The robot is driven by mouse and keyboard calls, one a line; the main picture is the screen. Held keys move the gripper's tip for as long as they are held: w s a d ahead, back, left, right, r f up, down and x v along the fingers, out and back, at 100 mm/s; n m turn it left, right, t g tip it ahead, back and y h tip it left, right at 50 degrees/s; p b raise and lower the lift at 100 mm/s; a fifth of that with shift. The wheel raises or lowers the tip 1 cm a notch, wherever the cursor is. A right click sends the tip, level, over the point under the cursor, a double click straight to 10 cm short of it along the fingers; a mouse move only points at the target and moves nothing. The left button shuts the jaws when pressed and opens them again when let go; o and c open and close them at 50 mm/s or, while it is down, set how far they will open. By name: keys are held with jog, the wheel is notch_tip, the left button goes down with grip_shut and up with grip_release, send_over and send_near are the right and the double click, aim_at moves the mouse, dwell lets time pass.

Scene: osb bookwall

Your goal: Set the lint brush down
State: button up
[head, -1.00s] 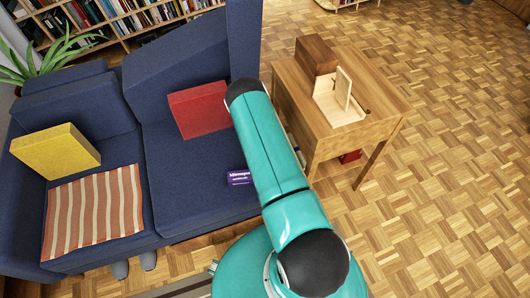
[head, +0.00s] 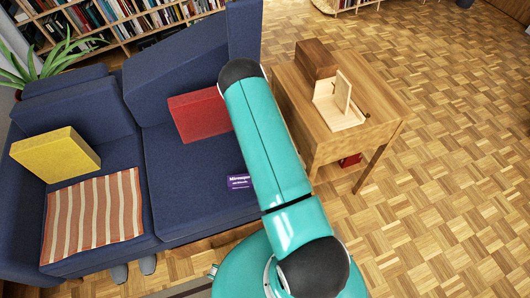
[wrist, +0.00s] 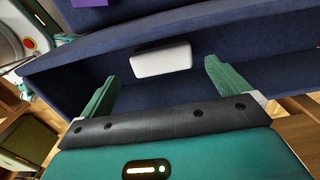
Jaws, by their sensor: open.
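My gripper (wrist: 161,74) shows in the wrist view with its two green fingers spread wide and nothing clamped between them. A white block with rounded edges (wrist: 161,59) sits against dark blue fabric, in line with the gap between the fingertips. It may be the lint brush, but I cannot tell for sure. It looks apart from both fingers. In the head view my arm hides the gripper and the white block.
The blue sofa (head: 190,165) holds a red cushion (head: 198,117), a yellow cushion (head: 55,152), a striped cloth (head: 93,215) and a purple box (head: 239,182). A wooden side table (head: 375,112) with wooden boxes stands right. Parquet floor farther right is open.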

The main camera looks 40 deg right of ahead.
jog(key=a+r+n+t, duration=0.1)
jog(key=a+r+n, duration=0.3)
jog(key=r, duration=0.8)
jog(key=a+r+n+t+y, duration=0.15)
jog(key=a+r, duration=0.45)
jog(key=r, duration=0.6)
jog(key=a+r+n, duration=0.4)
jog(key=a+r, duration=0.1)
jog(key=r, duration=0.7)
jog(key=s+a+r+n+t, duration=0.2)
jog(key=s+a+r+n, duration=0.4)
jog(key=s+r, duration=0.6)
jog(key=s+a+r+n, duration=0.2)
jog(key=s, duration=0.4)
jog(key=s+a+r+n+t+h, duration=0.1)
jog(key=s+a+r+n, duration=0.1)
jog(key=s, duration=0.4)
jog(key=shift+s+a+r+n, duration=0.2)
jog(key=shift+a+r+n, duration=0.2)
jog(key=shift+n, duration=0.35)
jog(key=shift+h, duration=0.25)
